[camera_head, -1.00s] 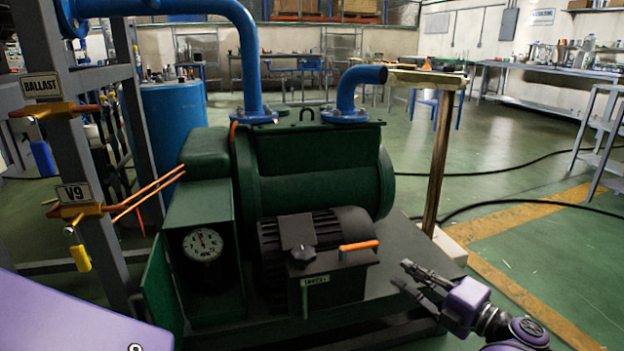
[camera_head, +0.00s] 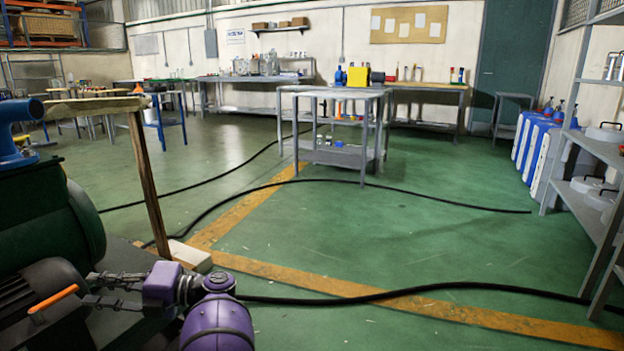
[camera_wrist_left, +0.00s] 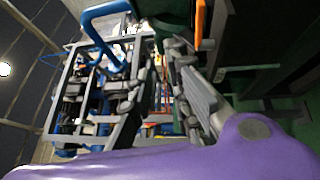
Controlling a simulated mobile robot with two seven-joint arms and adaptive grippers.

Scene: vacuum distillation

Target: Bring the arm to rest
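My left gripper (camera_head: 92,289) is in the lower left of the head view, at the end of my purple arm. Its two fingers point left and stand apart, with nothing seen between them. It is beside the green pump (camera_head: 40,225), in front of the motor with an orange handle (camera_head: 52,299); I see no contact. In the left wrist view, the gripper's fingers (camera_wrist_left: 160,75) are spread, with the frame and blue pipe (camera_wrist_left: 105,25) beyond them. An orange bar (camera_wrist_left: 200,22) shows near the right finger. My right gripper is out of view.
A wooden post (camera_head: 150,185) with a flat top stands just behind the gripper. A grey cart (camera_head: 340,155) stands mid-room, and a shelf rack (camera_head: 590,215) is at the right. Black hoses (camera_head: 400,293) cross the green floor, which is otherwise largely clear.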

